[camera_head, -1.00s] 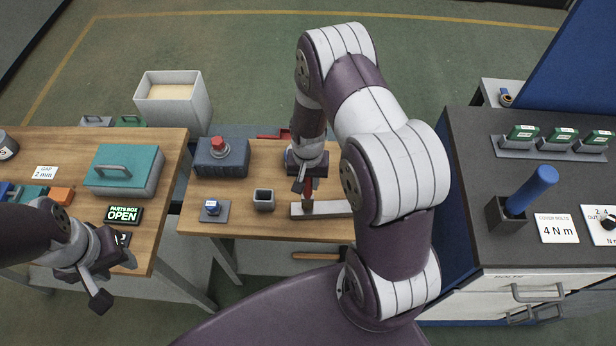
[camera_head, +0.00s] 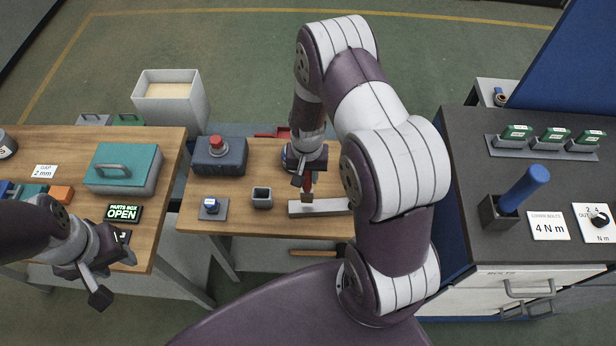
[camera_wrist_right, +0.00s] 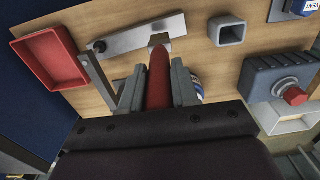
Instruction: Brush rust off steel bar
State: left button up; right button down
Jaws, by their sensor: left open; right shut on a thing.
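The steel bar (camera_head: 325,207) is a flat grey piece lying near the front of the middle wooden table. It also shows near the top of the right wrist view (camera_wrist_right: 150,36). My right gripper (camera_wrist_right: 158,88) is shut on the red handle of a brush (camera_wrist_right: 159,72), held roughly upright over the bar. The brush head (camera_head: 307,197) is at the bar's left part; I cannot tell whether it touches. No rust is clear at this size. My left gripper (camera_head: 98,282) is open and empty, in front of the left table, away from the bar.
A small grey square cup (camera_head: 262,197) and a blue-topped item (camera_head: 210,208) stand left of the bar. A box with a red button (camera_head: 220,157) is behind them. A red tray (camera_wrist_right: 48,57) lies near the bar. A dark-topped cabinet (camera_head: 460,180) bounds the right.

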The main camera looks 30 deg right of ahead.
notch_tip(320, 180, up, 4)
jog(key=p, duration=0.3)
jog(key=shift+s+d+r, duration=0.1)
jog(key=shift+r, duration=0.05)
jog(key=shift+r+p, duration=0.35)
jog(key=shift+r, duration=0.25)
jog(key=shift+f, duration=0.1)
